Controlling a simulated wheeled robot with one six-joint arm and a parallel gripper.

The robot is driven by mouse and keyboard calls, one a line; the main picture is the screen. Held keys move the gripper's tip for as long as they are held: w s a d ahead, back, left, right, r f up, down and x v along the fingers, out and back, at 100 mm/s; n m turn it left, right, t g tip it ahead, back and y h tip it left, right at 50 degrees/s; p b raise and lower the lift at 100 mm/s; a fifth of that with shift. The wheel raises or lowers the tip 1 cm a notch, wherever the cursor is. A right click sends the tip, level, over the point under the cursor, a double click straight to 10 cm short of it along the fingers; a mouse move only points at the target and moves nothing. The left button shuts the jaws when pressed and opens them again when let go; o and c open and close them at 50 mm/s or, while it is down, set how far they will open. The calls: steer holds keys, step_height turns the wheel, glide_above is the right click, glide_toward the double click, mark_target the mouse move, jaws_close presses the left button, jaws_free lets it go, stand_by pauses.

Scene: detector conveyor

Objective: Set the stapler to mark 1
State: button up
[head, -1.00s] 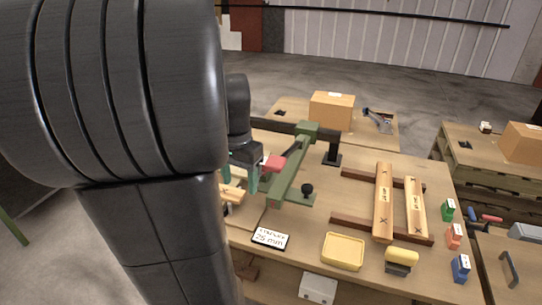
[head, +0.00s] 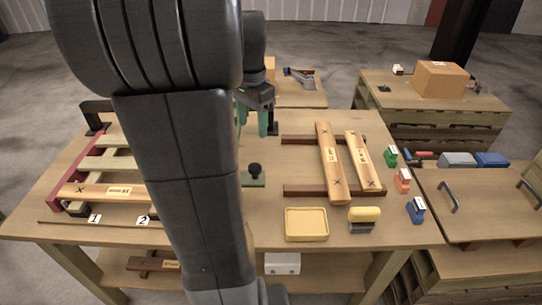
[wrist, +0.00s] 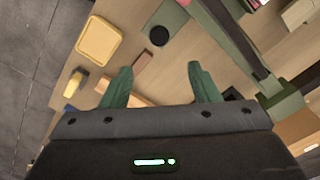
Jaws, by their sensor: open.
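A green beam with a black knob (head: 255,170) stands mid-table, mostly hidden behind my arm. The wrist view shows the green beam (wrist: 236,40) right of the fingers and the knob (wrist: 159,36) ahead. I cannot tell whether this is the stapler; a grey-blue tool (head: 300,76) lies on the rear table. My gripper (head: 252,120) is open and empty beyond the knob; its green fingers (wrist: 158,80) are apart.
A stamped plank (head: 95,192) lies across the frame's front. Two planks (head: 331,165) rest on brown rails to the right. A yellow tray (head: 306,225), a yellow-handled brush (head: 363,217) and small coloured blocks (head: 403,181) line the front and right. Bare tabletop shows around the tray.

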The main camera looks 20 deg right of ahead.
mark_target(254, 166)
step_height(254, 166, down, 14)
steer(key=shift+s+r, duration=0.1)
steer(key=shift+r, duration=0.05)
stand_by(0.3)
jaws_close()
